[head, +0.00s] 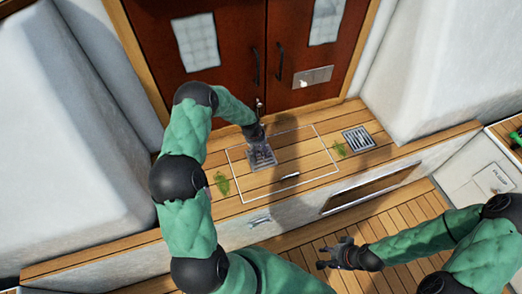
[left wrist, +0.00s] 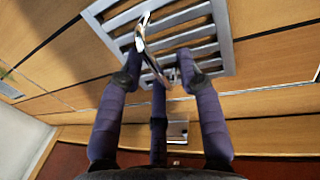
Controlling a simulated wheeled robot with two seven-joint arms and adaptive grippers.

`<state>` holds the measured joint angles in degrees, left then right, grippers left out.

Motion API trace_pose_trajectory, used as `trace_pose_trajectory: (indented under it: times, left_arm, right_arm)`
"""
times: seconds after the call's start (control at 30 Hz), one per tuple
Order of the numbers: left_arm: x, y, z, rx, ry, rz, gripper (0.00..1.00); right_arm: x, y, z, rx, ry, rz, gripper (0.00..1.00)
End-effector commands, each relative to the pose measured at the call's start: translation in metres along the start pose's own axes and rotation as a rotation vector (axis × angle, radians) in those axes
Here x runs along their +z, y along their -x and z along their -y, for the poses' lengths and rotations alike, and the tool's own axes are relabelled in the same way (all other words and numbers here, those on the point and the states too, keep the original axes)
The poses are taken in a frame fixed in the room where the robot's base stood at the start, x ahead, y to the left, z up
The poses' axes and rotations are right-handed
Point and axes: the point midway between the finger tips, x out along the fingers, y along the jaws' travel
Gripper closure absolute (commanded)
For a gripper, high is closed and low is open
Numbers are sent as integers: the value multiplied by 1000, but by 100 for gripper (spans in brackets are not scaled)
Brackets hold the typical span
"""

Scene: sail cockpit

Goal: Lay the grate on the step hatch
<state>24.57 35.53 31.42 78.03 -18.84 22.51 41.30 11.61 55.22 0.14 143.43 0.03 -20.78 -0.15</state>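The grey slatted grate (head: 264,161) lies flat inside the white-outlined step hatch (head: 312,162), toward its left part. It fills the top of the left wrist view (left wrist: 215,30), with a shiny curved metal loop (left wrist: 143,38) in front of it. My left gripper (head: 260,143) reaches down right over the grate. Its fingers (left wrist: 157,75) are spread around the lower end of the loop and do not look closed on it. In the head view, the fingers partly hide the grate. My right gripper (head: 333,256) is open and empty, low in front of the step.
A second grate (head: 358,139) lies on the step right of the hatch. Green leafy bits (head: 222,183) (head: 339,150) lie near the hatch's sides. A small dark handle (head: 289,176) sits on the hatch. Brown doors (head: 237,65) stand behind; white walls flank the step.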

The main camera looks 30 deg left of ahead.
Motion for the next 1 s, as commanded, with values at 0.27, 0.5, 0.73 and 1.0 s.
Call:
trace_pose_trajectory:
  times: [0.27, 0.5, 0.73, 1.0]
  left_arm:
    - [0, 22, -1, 1, 0, -2, 64]
    - [-1, 72, -2, 1, 1, -3, 64]
    - [0, 108, -1, 0, 0, -2, 64]
    - [9, 117, -3, 4, -17, 11, 64]
  right_arm:
    - [0, 10, 4, 0, 0, 0, 60]
    - [1, 29, 10, 0, 0, 0, 60]
    - [2, 41, 15, 0, 0, 0, 60]
    - [2, 45, 16, 0, 0, 0, 60]
